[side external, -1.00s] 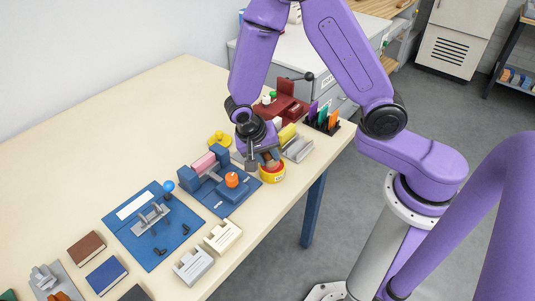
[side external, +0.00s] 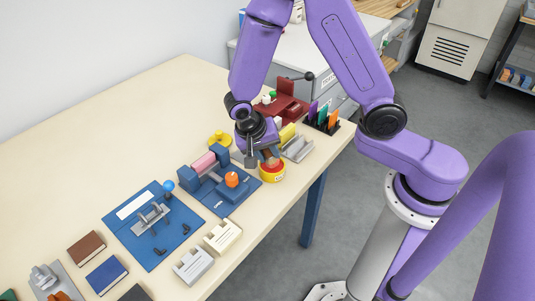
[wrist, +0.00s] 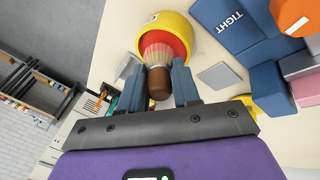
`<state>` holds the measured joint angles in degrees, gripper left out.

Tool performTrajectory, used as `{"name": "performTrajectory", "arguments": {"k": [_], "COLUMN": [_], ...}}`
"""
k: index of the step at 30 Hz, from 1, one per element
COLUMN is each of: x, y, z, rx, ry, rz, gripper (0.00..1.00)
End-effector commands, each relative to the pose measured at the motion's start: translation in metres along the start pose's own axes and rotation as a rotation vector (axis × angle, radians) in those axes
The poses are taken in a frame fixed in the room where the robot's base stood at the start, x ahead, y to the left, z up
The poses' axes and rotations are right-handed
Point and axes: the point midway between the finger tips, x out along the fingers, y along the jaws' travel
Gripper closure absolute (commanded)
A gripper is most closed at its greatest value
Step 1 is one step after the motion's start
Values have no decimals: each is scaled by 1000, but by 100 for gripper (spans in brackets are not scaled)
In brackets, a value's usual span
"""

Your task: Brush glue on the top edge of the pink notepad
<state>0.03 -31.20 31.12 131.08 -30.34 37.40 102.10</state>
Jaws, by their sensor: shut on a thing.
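My gripper (wrist: 158,88) is shut on a brush, with a finger on each side of its brown handle (wrist: 158,84). The brush's pale bristles (wrist: 158,53) point into the red inside of a yellow pot (wrist: 178,24); I cannot tell how deep they reach. In the side view my gripper (side external: 258,160) is just above and left of the yellow pot (side external: 272,174). The pink notepad (side external: 203,161) is between blue blocks of a clamp on a blue base (side external: 226,203), left of the pot. A pink part also shows at the wrist view's right edge (wrist: 307,92).
An orange knob (side external: 232,180) stands on the clamp in front of the notepad. A grey rack (side external: 298,149) and a dark holder with coloured cards (side external: 322,122) are right of the pot. A blue mat (side external: 140,244) lies left. The table's back left is clear.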

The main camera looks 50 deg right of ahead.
Motion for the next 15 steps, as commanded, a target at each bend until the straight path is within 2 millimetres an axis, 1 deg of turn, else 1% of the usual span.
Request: {"name": "performTrajectory", "arguments": {"k": [15], "x": [-34], "y": [12], "z": [-8], "rx": [1], "ry": [1], "rz": [-2], "gripper": [99]}}
